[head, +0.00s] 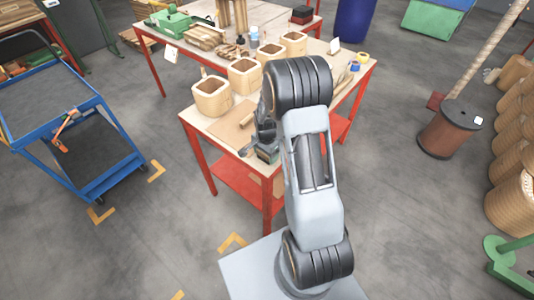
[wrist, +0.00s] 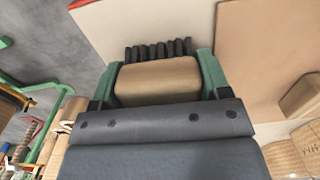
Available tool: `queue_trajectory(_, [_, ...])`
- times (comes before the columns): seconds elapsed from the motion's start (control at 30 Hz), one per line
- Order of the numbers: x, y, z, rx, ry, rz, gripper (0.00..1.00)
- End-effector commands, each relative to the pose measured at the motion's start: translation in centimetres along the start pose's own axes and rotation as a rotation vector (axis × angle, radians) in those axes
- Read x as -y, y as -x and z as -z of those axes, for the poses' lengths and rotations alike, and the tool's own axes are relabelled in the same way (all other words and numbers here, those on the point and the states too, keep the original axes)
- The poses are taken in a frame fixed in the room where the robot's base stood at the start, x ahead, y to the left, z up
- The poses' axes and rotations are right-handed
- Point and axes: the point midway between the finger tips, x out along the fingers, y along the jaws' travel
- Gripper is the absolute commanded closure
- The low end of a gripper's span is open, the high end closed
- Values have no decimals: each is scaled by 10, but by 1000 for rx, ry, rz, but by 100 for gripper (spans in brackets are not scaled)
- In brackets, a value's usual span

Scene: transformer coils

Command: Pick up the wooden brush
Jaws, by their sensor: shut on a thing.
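The wooden brush (wrist: 158,82) shows in the wrist view as a tan block with a row of dark bristles along its far side. The green fingers of my gripper (wrist: 160,66) stand at its left and right ends and are shut on it. The near part of the brush is hidden behind my gripper's grey body. In the head view my gripper (head: 264,150) is by the front corner of the red-legged worktable (head: 205,128). I cannot make out the brush there. I cannot tell whether the brush still touches the tabletop.
A brown board (head: 234,120) lies on the table beside my gripper. Several hollow wooden coil forms, including one at the near left (head: 212,97), stand behind it. A blue cart (head: 75,115) is at left. A dark spool (head: 450,130) stands at right.

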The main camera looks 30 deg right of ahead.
Motion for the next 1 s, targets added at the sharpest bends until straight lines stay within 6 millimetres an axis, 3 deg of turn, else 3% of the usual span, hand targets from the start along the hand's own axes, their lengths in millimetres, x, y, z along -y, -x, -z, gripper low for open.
queue_trajectory(0.27, [0,7,0,-1,0,2,54])
queue_trajectory(0.43, [1,31,1,-4,0,6,54])
queue_trajectory(0.73, [-44,93,-25,-4,-1,6,54])
queue_trajectory(1.0, [-90,114,-51,-3,-1,3,54])
